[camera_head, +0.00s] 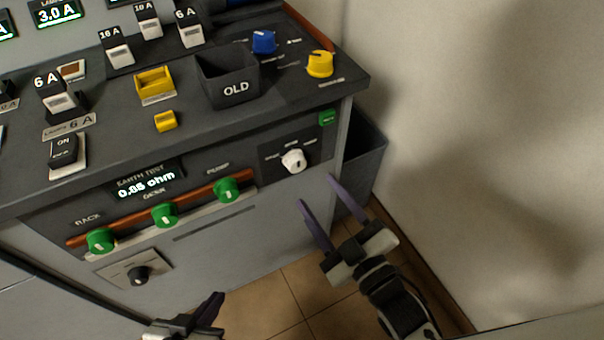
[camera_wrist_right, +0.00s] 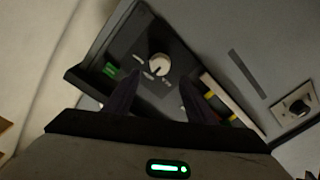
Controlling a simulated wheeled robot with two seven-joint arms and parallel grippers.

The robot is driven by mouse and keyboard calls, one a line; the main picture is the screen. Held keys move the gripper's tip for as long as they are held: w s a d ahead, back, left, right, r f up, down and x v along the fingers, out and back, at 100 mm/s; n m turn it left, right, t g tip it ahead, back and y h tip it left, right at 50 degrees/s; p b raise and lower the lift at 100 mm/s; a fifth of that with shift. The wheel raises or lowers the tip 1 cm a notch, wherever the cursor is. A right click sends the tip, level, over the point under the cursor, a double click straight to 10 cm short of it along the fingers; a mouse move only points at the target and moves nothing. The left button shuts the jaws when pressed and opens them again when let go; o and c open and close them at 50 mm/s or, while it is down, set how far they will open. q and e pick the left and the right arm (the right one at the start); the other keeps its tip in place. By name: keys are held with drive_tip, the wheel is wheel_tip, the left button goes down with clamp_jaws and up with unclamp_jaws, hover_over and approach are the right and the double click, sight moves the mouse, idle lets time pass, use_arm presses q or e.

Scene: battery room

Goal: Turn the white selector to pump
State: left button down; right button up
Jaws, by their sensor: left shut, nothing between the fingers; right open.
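The white selector (camera_head: 293,160) is a round knob on a dark plate on the front face of the console, right of the green knobs. Small labels sit around it, too small to read. In the right wrist view the white selector (camera_wrist_right: 159,64) lies ahead, between the two dark fingers. My right gripper (camera_head: 318,190) is open and empty, below and to the right of the selector, apart from it. My left gripper (camera_head: 218,305) is shut and empty at the bottom of the head view, below the console front.
Three green knobs, one of them here (camera_head: 164,215), line a copper bar under an earth test display (camera_head: 147,184). A black knob (camera_head: 138,275) is below. A grey bin (camera_head: 362,160) stands between console and wall. An OLD box (camera_head: 228,80) and yellow knob (camera_head: 320,64) are on top.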

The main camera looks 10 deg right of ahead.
sight(299, 167)
drive_tip(key=b+x, duration=0.1)
drive_tip(key=x, duration=0.7)
drive_tip(key=shift+c, duration=0.2)
drive_tip(key=c, duration=1)
